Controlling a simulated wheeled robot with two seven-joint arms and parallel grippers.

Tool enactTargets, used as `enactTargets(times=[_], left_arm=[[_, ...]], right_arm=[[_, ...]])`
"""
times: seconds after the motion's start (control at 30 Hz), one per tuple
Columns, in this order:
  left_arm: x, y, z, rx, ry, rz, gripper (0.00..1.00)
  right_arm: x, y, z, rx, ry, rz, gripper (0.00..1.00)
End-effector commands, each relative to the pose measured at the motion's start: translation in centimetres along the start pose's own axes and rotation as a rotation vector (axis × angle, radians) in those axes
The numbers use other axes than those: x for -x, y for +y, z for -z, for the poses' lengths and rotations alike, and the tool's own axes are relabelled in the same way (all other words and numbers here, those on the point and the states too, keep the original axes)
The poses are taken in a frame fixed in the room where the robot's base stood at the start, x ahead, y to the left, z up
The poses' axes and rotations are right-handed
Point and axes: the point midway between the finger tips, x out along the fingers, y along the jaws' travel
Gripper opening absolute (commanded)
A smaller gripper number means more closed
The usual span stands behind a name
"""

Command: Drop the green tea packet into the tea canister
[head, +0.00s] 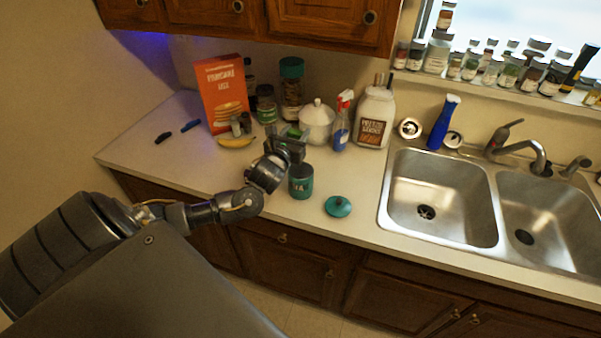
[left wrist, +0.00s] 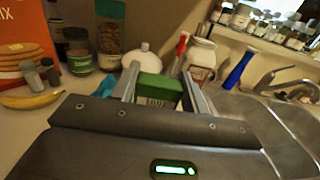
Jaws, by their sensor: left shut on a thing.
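The green tea packet (left wrist: 158,90) is between the two fingers of my left gripper (left wrist: 160,78) in the left wrist view. The gripper is shut on it. In the head view my left gripper (head: 291,138) is above the counter, just behind the tea canister in the picture. The teal tea canister (head: 300,184) stands upright near the counter's front edge, with its label facing front. Its opening is partly hidden by the gripper. A teal lid (head: 338,206) lies on the counter to the right of the canister. My right gripper is not in view.
Behind the gripper stand a white lidded pot (head: 317,120), a spray bottle (head: 342,122), a large white jar (head: 374,117) and spice jars (head: 266,104). A pancake box (head: 222,92) and banana (head: 236,142) are to the left. The sink (head: 440,196) is to the right.

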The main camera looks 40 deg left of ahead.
Motion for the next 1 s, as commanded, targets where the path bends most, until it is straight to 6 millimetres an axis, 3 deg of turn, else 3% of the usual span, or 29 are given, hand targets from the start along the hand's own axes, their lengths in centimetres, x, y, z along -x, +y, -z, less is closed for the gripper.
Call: enactTargets(times=[0.23,0.43,0.7,1.0], left_arm=[[0.0,0.0,0.5,0.000,0.000,-0.001,0.23],[0.0,-0.1,2.1,0.001,0.002,0.000,0.23],[0.0,-0.1,5.7,0.001,-0.001,0.001,0.23],[0.0,0.0,6.1,0.001,0.000,0.001,0.23]], right_arm=[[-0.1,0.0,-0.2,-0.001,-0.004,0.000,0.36],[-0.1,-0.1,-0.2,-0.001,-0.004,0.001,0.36],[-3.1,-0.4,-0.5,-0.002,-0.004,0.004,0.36],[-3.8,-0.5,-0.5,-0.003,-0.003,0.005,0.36]])
